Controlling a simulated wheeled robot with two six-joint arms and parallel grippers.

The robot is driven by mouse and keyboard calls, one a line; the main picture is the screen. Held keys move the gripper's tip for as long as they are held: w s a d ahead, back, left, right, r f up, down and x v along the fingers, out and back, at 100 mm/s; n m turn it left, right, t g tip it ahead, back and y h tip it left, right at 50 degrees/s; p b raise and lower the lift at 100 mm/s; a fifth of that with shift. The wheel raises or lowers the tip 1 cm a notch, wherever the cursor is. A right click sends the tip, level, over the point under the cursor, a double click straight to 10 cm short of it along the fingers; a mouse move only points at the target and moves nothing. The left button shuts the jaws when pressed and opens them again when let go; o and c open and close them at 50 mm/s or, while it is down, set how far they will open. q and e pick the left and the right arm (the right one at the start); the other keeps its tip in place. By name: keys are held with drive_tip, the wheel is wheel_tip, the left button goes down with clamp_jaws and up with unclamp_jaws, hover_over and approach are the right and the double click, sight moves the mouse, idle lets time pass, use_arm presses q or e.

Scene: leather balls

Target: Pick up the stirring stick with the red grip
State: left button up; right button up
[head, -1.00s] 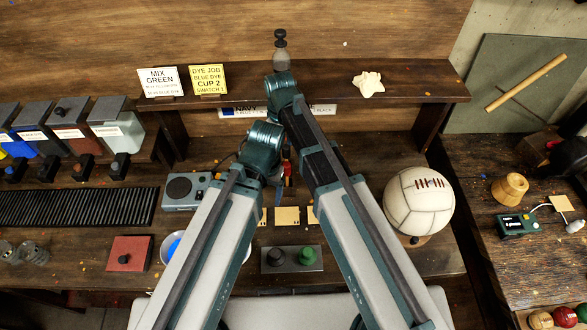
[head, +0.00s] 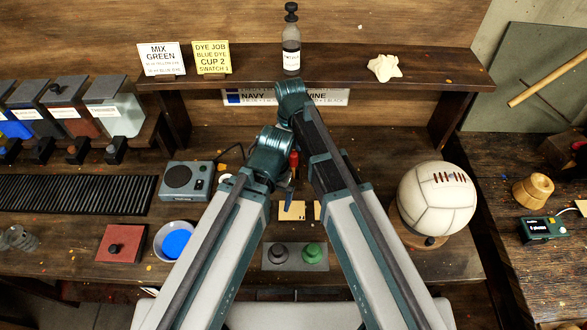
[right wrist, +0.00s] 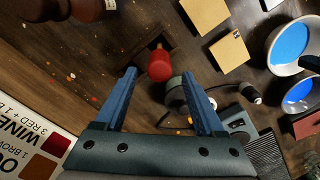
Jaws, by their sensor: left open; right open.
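The red grip (head: 294,160) shows as a small red piece between my two arms in the head view. In the right wrist view the red grip (right wrist: 159,66) stands out from a dark wooden holder (right wrist: 140,38), seen nearly end on; its stick is mostly hidden. My right gripper (right wrist: 159,75) is open, with one blue finger on each side of the line to the red grip and nothing clamped. In the head view it is hidden behind its arm. My left gripper (head: 288,192) shows only as a small blue part below the red grip.
A labelled bottle (head: 291,45) stands on the shelf (head: 335,72) above my arms. A white laced ball (head: 437,198) is at right. A radio (head: 186,181), a bowl of blue dye (head: 177,241) and a red box (head: 122,243) are at left. Pale swatches (right wrist: 229,51) lie beside the holder.

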sight(293, 162)
drive_tip(key=shift+s+d+f+b, duration=0.15)
drive_tip(key=shift+d+f+b, duration=0.05)
drive_tip(key=shift+f+b, duration=1.15)
drive_tip(key=shift+s+d+f+b, duration=0.1)
drive_tip(key=shift+d+f+b, duration=0.1)
drive_tip(key=shift+f+b, duration=1.15)
drive_tip(key=shift+r, duration=0.15)
clamp_jaws()
